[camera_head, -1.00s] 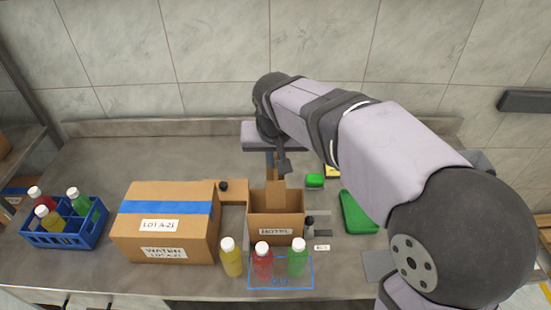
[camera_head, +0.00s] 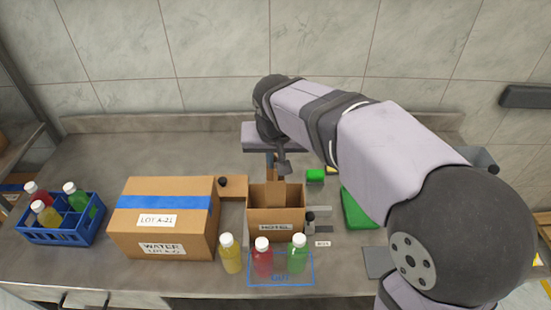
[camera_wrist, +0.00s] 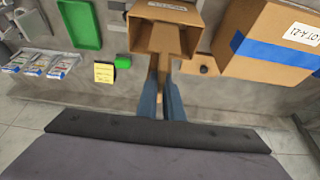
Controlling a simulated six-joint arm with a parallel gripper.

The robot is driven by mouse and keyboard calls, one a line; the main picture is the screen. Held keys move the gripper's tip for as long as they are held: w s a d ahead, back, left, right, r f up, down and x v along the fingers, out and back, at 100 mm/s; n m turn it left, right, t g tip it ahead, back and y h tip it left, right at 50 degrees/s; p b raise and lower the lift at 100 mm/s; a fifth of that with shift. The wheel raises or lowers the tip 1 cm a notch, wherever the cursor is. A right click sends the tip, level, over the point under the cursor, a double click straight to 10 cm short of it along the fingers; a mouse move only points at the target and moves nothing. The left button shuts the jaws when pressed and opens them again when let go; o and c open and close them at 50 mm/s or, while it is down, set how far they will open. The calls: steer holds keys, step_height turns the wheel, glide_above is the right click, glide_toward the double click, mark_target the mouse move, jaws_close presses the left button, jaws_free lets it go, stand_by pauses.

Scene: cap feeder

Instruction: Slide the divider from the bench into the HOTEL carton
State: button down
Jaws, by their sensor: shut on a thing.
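The HOTEL carton (camera_head: 275,227) stands open-topped on the bench at the middle of the head view. Its open mouth shows at the top of the wrist view (camera_wrist: 163,55). The divider (camera_head: 275,190) is a tan cardboard piece at the carton's back side; it also shows between my fingers in the wrist view (camera_wrist: 158,80). My gripper (camera_wrist: 161,98) has blue fingers shut on the divider, just behind the carton. In the head view my wrist partly hides the gripper. I cannot tell how deep the divider's lower end sits in the carton.
A taped WATER carton (camera_head: 165,225) stands to the left, with a blue bottle crate (camera_head: 60,228) beyond it. A yellow bottle (camera_head: 230,254), red bottle (camera_head: 262,260) and green bottle (camera_head: 297,256) stand in front.

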steer(key=shift+f+b, duration=0.7)
steer(key=shift+f, duration=0.45)
steer(key=shift+f+b, duration=3)
steer(key=shift+f, duration=0.8)
steer(key=shift+f+b, duration=1.15)
steer(key=shift+f, duration=0.25)
steer(key=c, duration=1.8)
jaws_free()
steer(key=c, duration=0.4)
